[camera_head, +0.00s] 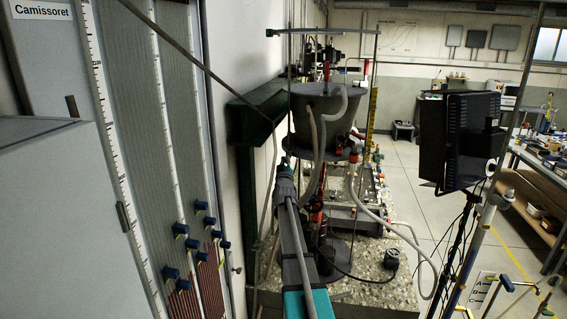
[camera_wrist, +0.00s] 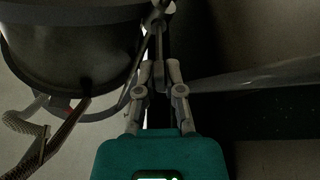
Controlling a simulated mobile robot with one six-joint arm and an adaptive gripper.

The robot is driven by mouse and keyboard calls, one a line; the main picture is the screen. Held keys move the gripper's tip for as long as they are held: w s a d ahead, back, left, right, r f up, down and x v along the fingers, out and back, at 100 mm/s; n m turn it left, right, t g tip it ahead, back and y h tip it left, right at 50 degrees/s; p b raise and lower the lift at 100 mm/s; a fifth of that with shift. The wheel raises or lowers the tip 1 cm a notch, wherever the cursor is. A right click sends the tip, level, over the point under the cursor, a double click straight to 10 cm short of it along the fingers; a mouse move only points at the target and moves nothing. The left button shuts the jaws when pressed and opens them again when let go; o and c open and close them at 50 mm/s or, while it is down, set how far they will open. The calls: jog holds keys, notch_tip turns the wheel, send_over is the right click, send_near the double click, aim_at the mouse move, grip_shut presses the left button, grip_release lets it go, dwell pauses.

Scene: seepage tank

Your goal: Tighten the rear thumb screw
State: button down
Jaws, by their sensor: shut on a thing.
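My gripper (camera_wrist: 158,78) points up the wrist view, its two grey fingers closed on a small grey piece (camera_wrist: 158,72) that looks like the rear thumb screw. Its threads and seat are too dark to make out. A thin rod (camera_wrist: 152,45) runs beside it. The dark round tank (camera_wrist: 75,52) stands just left of the fingers. In the head view, my gripper (camera_head: 287,165) is at the near left side of the tank (camera_head: 318,112), below its rim; the screw is hidden there.
Pale hoses (camera_head: 360,195) hang around the tank, and a ribbed hose (camera_wrist: 45,148) shows at lower left in the wrist view. A manometer panel (camera_head: 150,120) stands left. A black lamp (camera_head: 460,140) on a stand is right. Open floor (camera_head: 415,200) lies between tank and workbench.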

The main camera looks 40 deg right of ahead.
jog(key=m+h, duration=0.1)
jog(key=m, duration=0.1)
jog(key=m+g+h, duration=0.1)
jog(key=m, duration=0.2)
jog(key=shift+w+d+g, duration=0.1)
jog(key=shift+g, duration=0.2)
jog(key=m+g+h, duration=0.1)
jog(key=m, duration=0.2)
jog(key=m+g+h, duration=0.1)
jog(key=m, duration=0.2)
jog(key=shift+r, duration=0.1)
jog(key=m+g, duration=0.1)
jog(key=m, duration=0.2)
jog(key=m+g+h+p, duration=0.1)
jog(key=m+g, duration=0.1)
jog(key=m, duration=0.1)
jog(key=shift+m+g+p, duration=0.5)
jog(key=shift+m+g, duration=0.5)
jog(key=shift+m, duration=1.1)
jog(key=c, duration=0.8)
grip_release()
jog(key=shift+f, duration=0.2)
jog(key=shift+o, duration=0.2)
